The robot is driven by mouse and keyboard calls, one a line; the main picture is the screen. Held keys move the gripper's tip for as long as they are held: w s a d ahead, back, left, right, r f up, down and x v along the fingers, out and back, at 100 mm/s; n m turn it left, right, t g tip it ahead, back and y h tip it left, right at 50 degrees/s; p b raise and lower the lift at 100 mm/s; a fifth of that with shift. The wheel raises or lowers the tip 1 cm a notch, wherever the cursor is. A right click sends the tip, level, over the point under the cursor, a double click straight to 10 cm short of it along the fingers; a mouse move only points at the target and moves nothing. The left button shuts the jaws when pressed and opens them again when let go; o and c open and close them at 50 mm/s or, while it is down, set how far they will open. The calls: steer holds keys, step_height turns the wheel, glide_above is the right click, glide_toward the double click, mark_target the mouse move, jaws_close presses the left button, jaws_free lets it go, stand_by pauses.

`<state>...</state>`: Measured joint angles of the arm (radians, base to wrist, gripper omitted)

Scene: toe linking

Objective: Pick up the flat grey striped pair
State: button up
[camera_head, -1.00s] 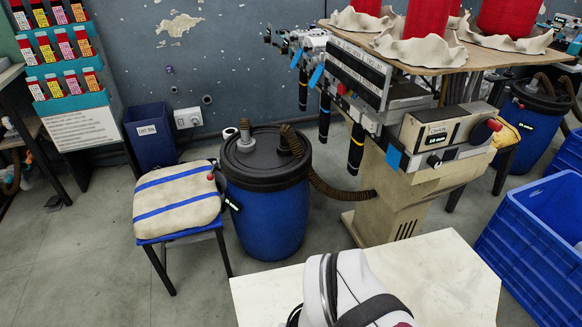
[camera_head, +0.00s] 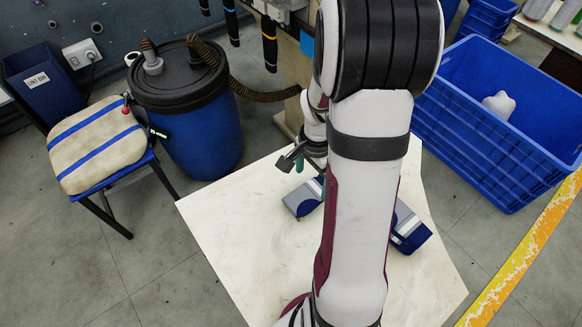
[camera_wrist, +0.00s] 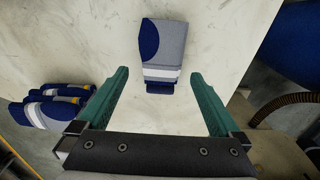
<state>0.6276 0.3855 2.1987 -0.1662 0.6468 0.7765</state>
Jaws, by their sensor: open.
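The flat grey striped pair (camera_wrist: 165,42) lies on the pale table, grey with dark blue patches and white and blue bands at its near end. It also shows in the head view (camera_head: 302,199), left of my arm and partly hidden by it. My gripper (camera_wrist: 160,74) is open and empty, its two teal fingers on either side of the pair's banded end in the picture. In the head view my gripper (camera_head: 307,170) is over the pair; the exact height gap cannot be told.
Another blue, grey and white bundle (camera_wrist: 55,105) lies at the left in the wrist view; the head view shows it (camera_head: 409,230) right of my arm. A blue crate (camera_head: 500,120) stands right of the table (camera_head: 235,240); a blue drum (camera_head: 195,125) stands at left.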

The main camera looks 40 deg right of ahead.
mark_target(306, 195)
steer(key=f, duration=0.6)
steer(key=shift+w+a+f, duration=0.15)
steer(key=shift+w+a, duration=0.15)
steer(key=shift+a, duration=0.1)
steer(key=shift+f, duration=0.25)
steer(key=shift+c, duration=0.3)
jaws_close()
